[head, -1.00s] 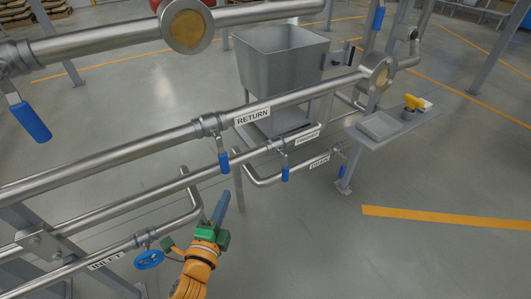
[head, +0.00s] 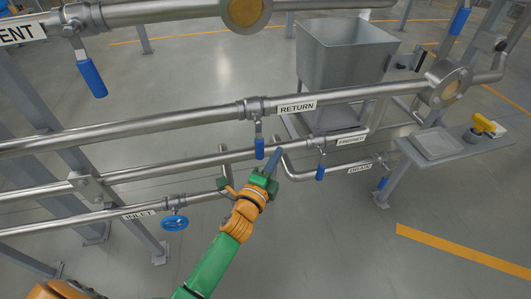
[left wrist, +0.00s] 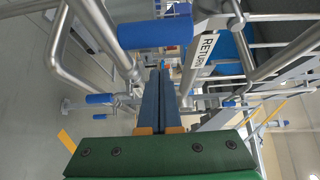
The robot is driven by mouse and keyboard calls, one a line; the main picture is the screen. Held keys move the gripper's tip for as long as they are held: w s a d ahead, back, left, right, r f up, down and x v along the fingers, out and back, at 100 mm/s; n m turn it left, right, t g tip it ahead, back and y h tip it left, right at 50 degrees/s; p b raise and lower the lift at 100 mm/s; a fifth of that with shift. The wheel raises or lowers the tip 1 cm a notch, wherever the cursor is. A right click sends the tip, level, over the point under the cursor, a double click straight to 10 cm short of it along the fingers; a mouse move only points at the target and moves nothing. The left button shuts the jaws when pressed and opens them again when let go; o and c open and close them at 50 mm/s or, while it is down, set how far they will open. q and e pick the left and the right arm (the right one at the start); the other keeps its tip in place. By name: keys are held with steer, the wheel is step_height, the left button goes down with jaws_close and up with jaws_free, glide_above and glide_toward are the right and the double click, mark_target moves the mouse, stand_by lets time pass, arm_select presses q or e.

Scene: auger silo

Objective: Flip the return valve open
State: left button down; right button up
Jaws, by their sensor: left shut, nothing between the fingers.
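The return valve (head: 257,108) sits on the upper pipe beside the RETURN label (head: 297,107). Its blue lever handle (head: 259,149) hangs down, crosswise to the pipe. My left gripper (head: 275,155) is shut and empty, its blue fingers pointing up just right of and below the handle; I cannot tell whether they touch. In the left wrist view, the shut fingers (left wrist: 160,75) point ahead, and a blue handle (left wrist: 155,34), seemingly the return one, lies across just beyond the tips. The RETURN label (left wrist: 200,52) is to its right. My right gripper is not in view.
Other blue handles hang on the finished line (head: 320,172), the drain line (head: 383,183) and the vent line (head: 91,78). A grey hopper (head: 345,65) stands behind. Open floor lies in front at right.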

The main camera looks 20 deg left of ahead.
mark_target(259, 139)
arm_select(q)
steer(key=a+p, duration=0.1)
steer(key=a, duration=0.2)
steer(key=shift+w, duration=0.15)
stand_by(0.4)
